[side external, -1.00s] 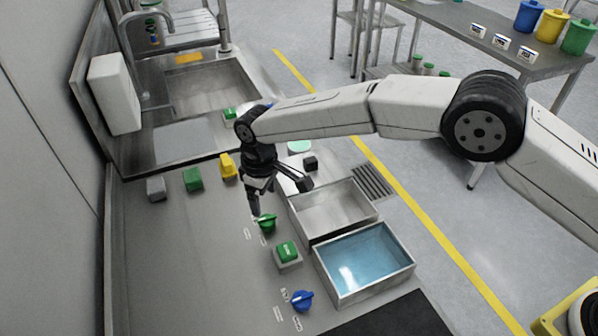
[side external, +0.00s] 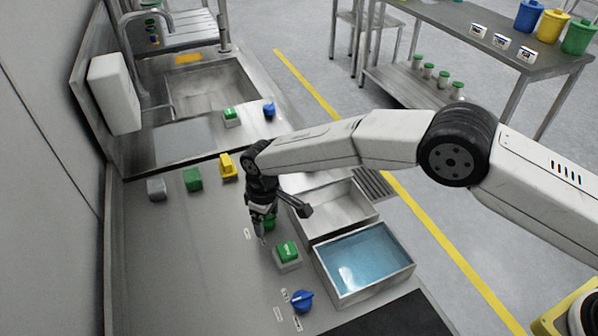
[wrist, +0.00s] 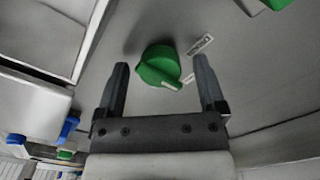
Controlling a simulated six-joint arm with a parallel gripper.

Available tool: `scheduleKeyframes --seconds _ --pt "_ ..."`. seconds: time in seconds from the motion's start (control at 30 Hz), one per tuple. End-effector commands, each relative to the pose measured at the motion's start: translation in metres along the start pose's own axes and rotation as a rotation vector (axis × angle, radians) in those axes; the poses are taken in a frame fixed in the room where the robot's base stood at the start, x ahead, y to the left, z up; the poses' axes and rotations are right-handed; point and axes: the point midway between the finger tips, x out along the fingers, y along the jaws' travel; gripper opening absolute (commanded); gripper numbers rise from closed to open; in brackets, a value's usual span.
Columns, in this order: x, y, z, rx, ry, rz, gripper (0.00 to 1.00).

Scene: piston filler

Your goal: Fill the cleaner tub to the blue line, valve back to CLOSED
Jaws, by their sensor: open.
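A green valve knob (wrist: 160,68) with a white pointer mark lies between my fingertips in the wrist view, touching neither. My gripper (side external: 262,228) is open and low at this knob, partly hiding its green (side external: 270,222) in the side view. Small labels (wrist: 201,44) sit beside the knob; I cannot read them. A steel tub (side external: 345,213) beside it, partly behind my gripper, shows no coloured liquid. The nearer tub (side external: 404,272) holds blue liquid (side external: 365,262). A blue knob (side external: 302,300) sits beside that one. I cannot make out a blue line in either tub.
A green button block (side external: 288,252) stands just in front of my gripper. A sink (side external: 210,88) is beyond. The counter at left (side external: 175,265) is clear.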

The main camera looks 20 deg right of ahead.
Motion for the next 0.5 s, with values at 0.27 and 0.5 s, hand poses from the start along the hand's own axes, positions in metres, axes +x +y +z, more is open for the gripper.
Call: scheduleKeyframes --seconds 0.27,0.5 --pt "0.0029 0.0001 -0.0004 0.000 0.002 0.000 0.89" --pt "0.0028 0.0000 -0.0003 0.000 0.001 0.000 0.35"
